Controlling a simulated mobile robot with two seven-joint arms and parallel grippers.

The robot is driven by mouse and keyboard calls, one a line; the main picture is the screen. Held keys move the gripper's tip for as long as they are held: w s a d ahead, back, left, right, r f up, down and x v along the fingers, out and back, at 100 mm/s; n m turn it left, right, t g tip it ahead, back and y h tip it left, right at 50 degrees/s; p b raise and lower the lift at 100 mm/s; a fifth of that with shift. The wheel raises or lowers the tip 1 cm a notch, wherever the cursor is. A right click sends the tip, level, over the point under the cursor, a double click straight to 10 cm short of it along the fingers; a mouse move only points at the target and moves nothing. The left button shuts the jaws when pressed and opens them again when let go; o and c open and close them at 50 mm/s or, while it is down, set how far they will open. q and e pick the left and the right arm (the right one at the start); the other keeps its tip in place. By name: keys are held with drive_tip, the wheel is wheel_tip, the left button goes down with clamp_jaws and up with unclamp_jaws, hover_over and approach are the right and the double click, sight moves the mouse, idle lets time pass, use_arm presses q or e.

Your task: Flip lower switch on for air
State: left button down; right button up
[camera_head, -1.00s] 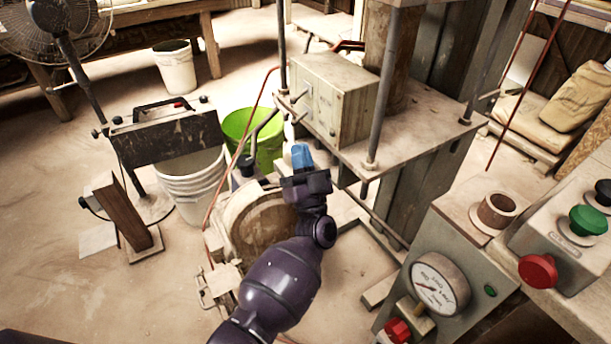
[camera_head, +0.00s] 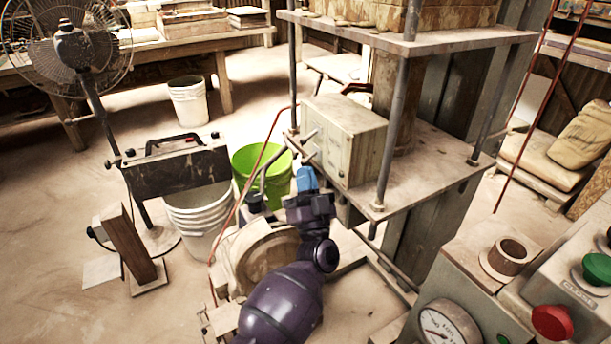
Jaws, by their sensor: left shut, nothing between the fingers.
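A cream metal switch box (camera_head: 357,148) stands on the lower shelf of the press. Two small levers stick out from its left face, an upper one (camera_head: 309,136) and a lower one (camera_head: 311,157). I cannot tell from the picture whether either is on or off. My left gripper (camera_head: 306,178), with blue fingertips, is shut and empty. In the picture it is just below the lower lever; whether it touches is too small to tell. My right gripper is out of view.
Press rods (camera_head: 392,130) and the shelf edge stand right of the gripper. A thin red hose (camera_head: 262,155) runs left of the box. A green bucket (camera_head: 262,172) and white buckets (camera_head: 199,210) stand behind. A control panel with red button (camera_head: 553,322) and gauge (camera_head: 448,325) is at right.

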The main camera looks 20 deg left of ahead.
use_arm(q)
drive_tip(key=shift+r+m+t+h, duration=0.3)
drive_tip(key=shift+m+h, duration=0.1)
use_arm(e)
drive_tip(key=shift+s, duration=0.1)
use_arm(q)
drive_tip(key=shift+s+r+m+h+p, duration=0.1)
drive_tip(key=shift+r+m+h+p, duration=0.05)
drive_tip(key=shift+m+h+p, duration=0.35)
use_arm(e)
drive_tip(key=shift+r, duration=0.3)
